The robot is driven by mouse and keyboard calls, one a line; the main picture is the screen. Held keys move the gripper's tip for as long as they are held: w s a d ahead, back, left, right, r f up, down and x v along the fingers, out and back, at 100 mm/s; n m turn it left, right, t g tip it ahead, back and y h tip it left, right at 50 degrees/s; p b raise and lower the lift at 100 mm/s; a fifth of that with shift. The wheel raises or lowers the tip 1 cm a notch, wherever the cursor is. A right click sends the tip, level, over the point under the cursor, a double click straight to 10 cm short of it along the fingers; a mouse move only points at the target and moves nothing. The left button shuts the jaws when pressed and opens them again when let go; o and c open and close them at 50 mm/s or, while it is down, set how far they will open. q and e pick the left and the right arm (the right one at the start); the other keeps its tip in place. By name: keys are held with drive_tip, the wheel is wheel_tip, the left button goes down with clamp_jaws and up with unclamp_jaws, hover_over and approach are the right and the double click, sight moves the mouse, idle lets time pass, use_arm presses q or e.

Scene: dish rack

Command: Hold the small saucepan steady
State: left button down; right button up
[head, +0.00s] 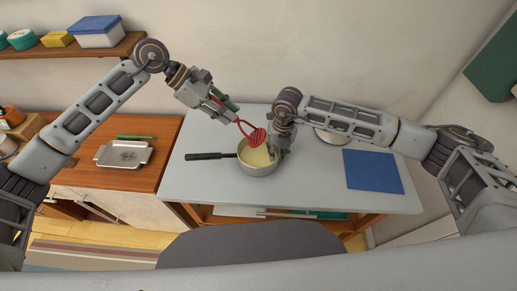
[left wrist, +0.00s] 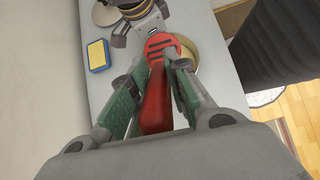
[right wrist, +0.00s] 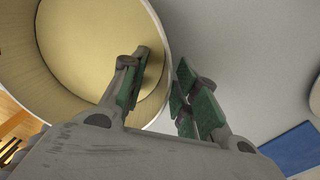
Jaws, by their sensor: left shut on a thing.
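The small saucepan (head: 258,171) stands on the grey table with its dark handle (head: 208,156) pointing left. It holds something pale yellow. My right gripper (right wrist: 157,88) is open astride the pan's rim, one finger inside the wall and one outside. Gaps show between the fingers and the wall in the right wrist view, where the pan (right wrist: 160,25) fills the upper left. My left gripper (head: 232,108) is shut on the handle of a red masher (left wrist: 155,105). The masher's slotted head (head: 257,137) is over the pan; whether it touches the contents is unclear.
A blue mat (head: 372,171) lies on the table's right side. A pale round dish (head: 333,137) is partly hidden behind my right arm. A yellow and blue sponge (left wrist: 98,55) lies near the wall. A metal tray (head: 125,154) is on the wooden counter at left. The table's front left is clear.

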drive_tip(key=shift+r, duration=0.1)
wheel_tip(320, 180, up, 12)
drive_tip(key=shift+d, duration=0.35)
idle(0.6)
drive_tip(key=shift+s+f, duration=0.1)
drive_tip(key=shift+f, duration=0.1)
idle(0.5)
